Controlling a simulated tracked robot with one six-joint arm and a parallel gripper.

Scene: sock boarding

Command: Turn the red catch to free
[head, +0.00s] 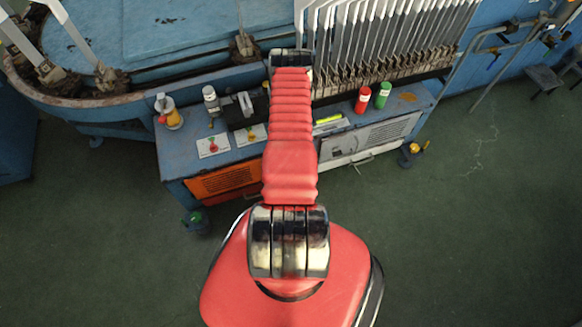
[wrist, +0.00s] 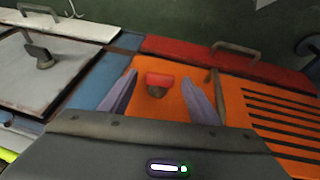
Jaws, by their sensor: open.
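The red catch (wrist: 160,79) shows in the wrist view as a small red bar on a dark brownish stub. It stands on an orange louvred panel (wrist: 230,108), its bar lying roughly crosswise in the picture. My gripper (wrist: 161,80) is open, one purple-grey finger on each side of the catch. No contact with either finger is visible. In the head view the orange panel (head: 222,181) is on the front of the blue cabinet (head: 176,167). My arm covers part of that front, and I cannot make out the catch or the gripper there.
A metal handle (wrist: 236,48) on a red strip lies beyond the catch in the wrist view. A grey panel (wrist: 45,70) with a dark knob is at left. Bottles, including a yellow one (head: 173,118), and red and green canisters (head: 383,95) stand on the cabinet.

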